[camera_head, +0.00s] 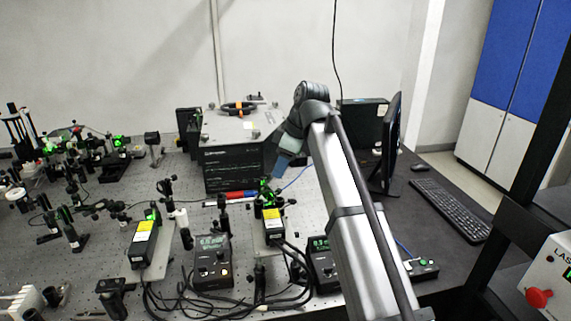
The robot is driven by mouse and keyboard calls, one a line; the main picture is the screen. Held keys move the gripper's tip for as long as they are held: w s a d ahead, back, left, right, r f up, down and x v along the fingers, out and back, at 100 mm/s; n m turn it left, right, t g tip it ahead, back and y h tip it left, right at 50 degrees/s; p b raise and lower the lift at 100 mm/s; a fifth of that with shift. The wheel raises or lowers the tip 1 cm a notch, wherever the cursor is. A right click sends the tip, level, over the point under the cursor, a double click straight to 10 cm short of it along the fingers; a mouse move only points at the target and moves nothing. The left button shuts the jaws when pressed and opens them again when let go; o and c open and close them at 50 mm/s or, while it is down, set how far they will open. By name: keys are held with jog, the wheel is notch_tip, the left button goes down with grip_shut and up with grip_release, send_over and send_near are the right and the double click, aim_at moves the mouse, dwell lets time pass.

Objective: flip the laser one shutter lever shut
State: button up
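Two black laser heads with yellow labels stand on the bench, a left one (143,243) and a right one (273,225). I cannot tell which is laser one. Green light glows at the front end of both. Small dark parts stand at each front end, and the shutter levers are too small to make out. My gripper (281,168) hangs above and behind the right laser's front end, pointing down and left, apart from it. Its fingers are small and partly hidden by my arm, so I cannot tell whether they are open.
Two controllers with green displays, left (212,263) and right (322,262), stand near the front among loose black cables. A large black box (233,168) stands behind the right laser. Many optics posts crowd the left. A monitor (391,140) and keyboard (450,209) are at right.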

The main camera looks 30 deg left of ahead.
jog(key=shift+w+d, duration=0.3)
jog(key=shift+o, duration=0.2)
jog(key=shift+a, duration=0.1)
jog(key=m+h, duration=0.3)
jog(key=m, duration=1.2)
send_near(153, 204)
jog(key=f, duration=0.3)
jog(key=a+f, duration=0.1)
jog(key=f, duration=0.6)
jog(key=shift+s+a, duration=0.15)
jog(key=shift+a, duration=0.15)
grip_shut()
